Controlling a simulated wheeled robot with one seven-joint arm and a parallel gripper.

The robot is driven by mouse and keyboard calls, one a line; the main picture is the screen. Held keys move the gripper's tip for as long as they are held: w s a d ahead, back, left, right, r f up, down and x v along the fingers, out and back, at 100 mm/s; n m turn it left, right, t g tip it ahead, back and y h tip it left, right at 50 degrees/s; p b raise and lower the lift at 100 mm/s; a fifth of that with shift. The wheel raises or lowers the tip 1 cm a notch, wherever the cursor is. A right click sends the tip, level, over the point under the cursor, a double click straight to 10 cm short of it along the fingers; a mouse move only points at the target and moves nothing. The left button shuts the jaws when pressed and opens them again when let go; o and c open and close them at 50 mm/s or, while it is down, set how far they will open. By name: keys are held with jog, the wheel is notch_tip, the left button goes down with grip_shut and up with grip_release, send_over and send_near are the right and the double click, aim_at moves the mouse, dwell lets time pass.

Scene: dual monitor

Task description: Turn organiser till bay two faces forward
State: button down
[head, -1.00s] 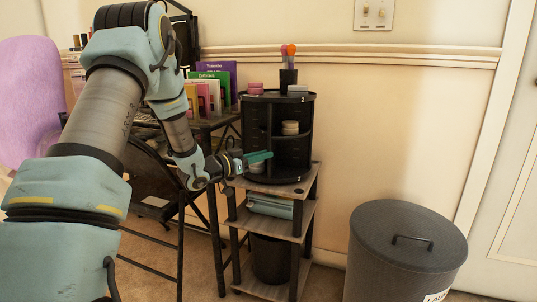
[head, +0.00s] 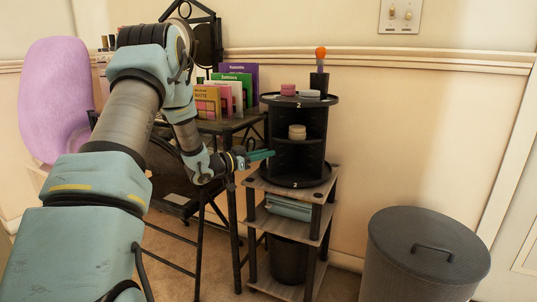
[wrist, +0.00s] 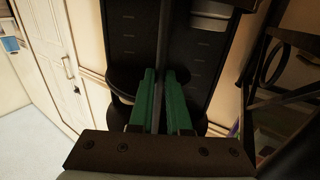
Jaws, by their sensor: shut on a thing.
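The organiser (head: 299,160) is a black round carousel on top of a small shelf stand. Labels "2" show on its top rim and its base rim, both near the front middle as seen in the head view. The bay above the base label holds a cream stack (head: 297,132) on a shelf. My gripper (head: 268,154) is at the organiser's left edge. In the wrist view its green fingers (wrist: 160,95) lie on both sides of a thin upright black panel (wrist: 162,40) and are shut on it. The exact contact is partly hidden.
A pink stack (head: 288,89), a white item (head: 309,94) and a black cup (head: 319,82) stand on the organiser's top. A desk with coloured books (head: 208,100) is at the left. A dark lidded bin (head: 428,250) stands at the right.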

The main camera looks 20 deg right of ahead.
jog(key=shift+w+d+r, duration=0.1)
jog(key=shift+w+r, duration=0.05)
jog(key=shift+w, duration=0.25)
dwell(0.4)
jog(key=c, duration=0.9)
grip_release()
jog(key=p+v, duration=0.1)
jog(key=v, duration=1)
